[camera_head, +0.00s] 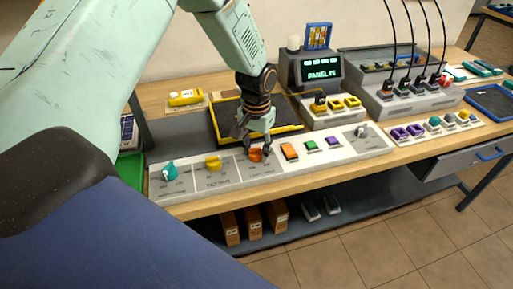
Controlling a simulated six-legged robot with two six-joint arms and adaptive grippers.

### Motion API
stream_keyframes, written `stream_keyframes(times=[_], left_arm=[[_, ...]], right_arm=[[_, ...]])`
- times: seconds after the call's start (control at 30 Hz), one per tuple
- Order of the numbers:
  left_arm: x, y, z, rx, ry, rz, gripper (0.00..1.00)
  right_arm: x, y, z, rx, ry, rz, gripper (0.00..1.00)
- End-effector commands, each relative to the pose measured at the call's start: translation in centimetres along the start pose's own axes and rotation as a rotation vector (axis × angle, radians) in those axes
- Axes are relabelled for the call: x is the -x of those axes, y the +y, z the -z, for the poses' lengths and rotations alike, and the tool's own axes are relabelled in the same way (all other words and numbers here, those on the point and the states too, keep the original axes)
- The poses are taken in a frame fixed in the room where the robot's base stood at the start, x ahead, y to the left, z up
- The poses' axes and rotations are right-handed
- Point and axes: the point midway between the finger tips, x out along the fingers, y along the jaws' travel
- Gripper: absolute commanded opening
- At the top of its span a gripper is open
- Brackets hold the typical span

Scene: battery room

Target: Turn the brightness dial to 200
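A long white control panel (330,157) lies along the front of the table. It carries a teal dial (170,172), a yellow dial (213,163) and an orange dial (255,155), each on its own section. Their printed labels are too small to read, so I cannot tell which is the brightness dial. My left gripper (255,147) points down at the orange dial, with its fingers apart on either side of the dial's top. I cannot tell whether a finger touches it. My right gripper is not in view.
Orange, green and purple buttons (333,141) sit right of the orange dial, with a grey lever (361,131) at the panel's right end. A yellow-edged black tray (289,129) lies behind. A dark display box (318,71) and cabled unit (407,101) stand behind right.

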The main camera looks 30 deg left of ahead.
Motion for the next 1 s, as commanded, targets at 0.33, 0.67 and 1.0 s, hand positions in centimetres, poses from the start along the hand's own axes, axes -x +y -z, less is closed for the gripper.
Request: stream_keyframes(times=[0.33,0.67,1.0], left_arm=[[0.0,0.0,0.0,0.000,-0.001,0.000,0.09],[0.0,0.0,-0.1,-0.039,-0.002,0.000,0.06],[0.1,0.0,-0.1,-0.270,-0.003,-0.001,0.06]], right_arm=[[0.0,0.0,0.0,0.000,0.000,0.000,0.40],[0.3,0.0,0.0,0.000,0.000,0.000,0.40],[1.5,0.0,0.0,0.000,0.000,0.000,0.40]])
